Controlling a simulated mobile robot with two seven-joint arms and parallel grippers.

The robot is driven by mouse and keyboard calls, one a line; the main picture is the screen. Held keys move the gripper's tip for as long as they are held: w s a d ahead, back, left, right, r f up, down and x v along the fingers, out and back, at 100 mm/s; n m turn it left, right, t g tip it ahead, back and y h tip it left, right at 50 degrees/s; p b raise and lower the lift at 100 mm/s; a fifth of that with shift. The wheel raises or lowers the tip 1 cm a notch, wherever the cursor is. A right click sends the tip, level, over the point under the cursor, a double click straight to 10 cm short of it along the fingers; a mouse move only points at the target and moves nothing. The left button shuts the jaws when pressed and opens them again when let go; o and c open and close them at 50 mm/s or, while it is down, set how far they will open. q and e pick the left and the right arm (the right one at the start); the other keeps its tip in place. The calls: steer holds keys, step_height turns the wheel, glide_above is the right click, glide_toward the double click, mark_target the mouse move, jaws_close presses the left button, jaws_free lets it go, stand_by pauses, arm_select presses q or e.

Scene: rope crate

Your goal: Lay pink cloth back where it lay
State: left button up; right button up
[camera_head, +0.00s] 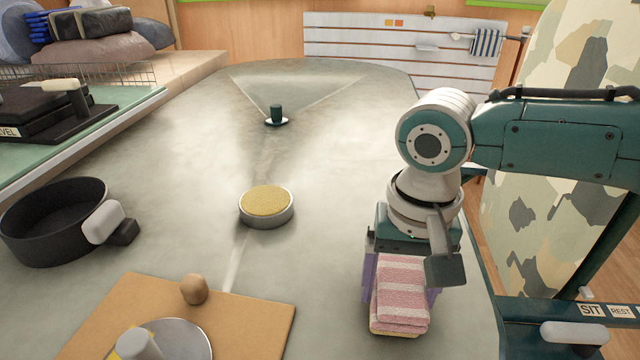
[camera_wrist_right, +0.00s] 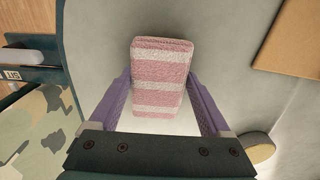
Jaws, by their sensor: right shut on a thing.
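The pink cloth (camera_head: 403,283) is a folded pad with pink and cream stripes near the right edge of the grey table. My right gripper (camera_head: 402,270) points down over it, with its purple fingers on either side, shut on it. In the right wrist view the pink cloth (camera_wrist_right: 160,78) lies between the two fingers of the right gripper (camera_wrist_right: 158,98). I cannot tell whether its underside touches the table. My left gripper is not in view.
A round tin with a yellow top (camera_head: 267,203) stands mid-table. A black pan (camera_head: 55,225) is at left. A brown board (camera_head: 255,318) with an egg-like object (camera_head: 194,289) and a plate (camera_head: 185,338) is at front. Bare table lies between.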

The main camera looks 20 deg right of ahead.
steer(key=shift+f, duration=0.15)
steer(key=o, duration=1)
step_height(320, 180, up, 9)
steer(key=p, duration=0.3)
steer(key=shift+p, duration=0.3)
steer(key=shift+r, duration=0.45)
